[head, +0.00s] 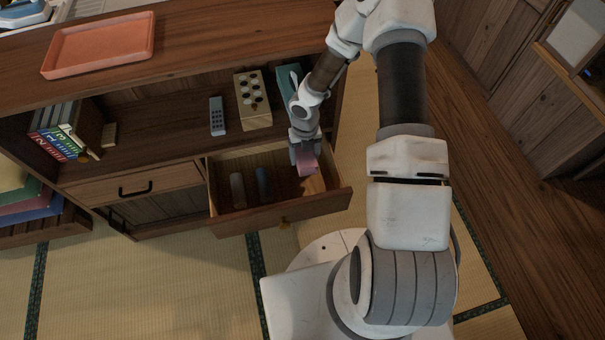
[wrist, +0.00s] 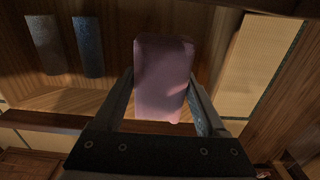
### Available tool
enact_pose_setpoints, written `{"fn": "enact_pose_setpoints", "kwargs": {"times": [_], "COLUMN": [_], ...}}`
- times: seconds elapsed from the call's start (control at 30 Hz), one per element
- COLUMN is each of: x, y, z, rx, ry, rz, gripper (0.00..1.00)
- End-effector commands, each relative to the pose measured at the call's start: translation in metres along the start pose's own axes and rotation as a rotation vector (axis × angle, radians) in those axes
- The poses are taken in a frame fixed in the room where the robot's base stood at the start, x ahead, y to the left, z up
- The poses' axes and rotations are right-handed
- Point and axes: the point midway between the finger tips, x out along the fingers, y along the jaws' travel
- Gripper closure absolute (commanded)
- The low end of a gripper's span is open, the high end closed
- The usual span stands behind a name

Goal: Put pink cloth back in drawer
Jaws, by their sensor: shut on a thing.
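The pink cloth (head: 307,163) is a small folded block held between the fingers of my gripper (head: 304,150). In the wrist view the cloth (wrist: 163,78) stands between both fingertips (wrist: 163,100), which press on its sides. The drawer (head: 281,212) is pulled open from the wooden cabinet. My gripper and the cloth are over the right part of the drawer. I cannot tell whether the cloth touches the drawer's floor. A grey rolled item (head: 237,190) and a dark blue one (head: 263,184) lie in the drawer's left part, apart from the cloth.
The shelf above the drawer holds a remote (head: 217,116), a box with dark round spots (head: 253,100) and several books (head: 62,131). An orange tray (head: 100,46) lies on the cabinet top. Another drawer (head: 135,186) at left is shut. Tatami floor (head: 180,285) is clear in front.

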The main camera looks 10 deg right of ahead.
Motion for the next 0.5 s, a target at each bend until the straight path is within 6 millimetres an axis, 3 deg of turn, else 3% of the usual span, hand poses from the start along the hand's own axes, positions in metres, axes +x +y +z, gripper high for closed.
{"fn": "enact_pose_setpoints", "kwargs": {"times": [0.17,0.4,0.5], "x": [0.019,0.062,0.07], "y": [0.0,0.001,0.0], "z": [-0.001,-0.001,0.0], "rx": [-0.008,-0.007,-0.006], "ry": [0.003,0.002,0.0], "rz": [-0.001,0.0,0.0], "gripper": [0.7,0.7,0.7]}}
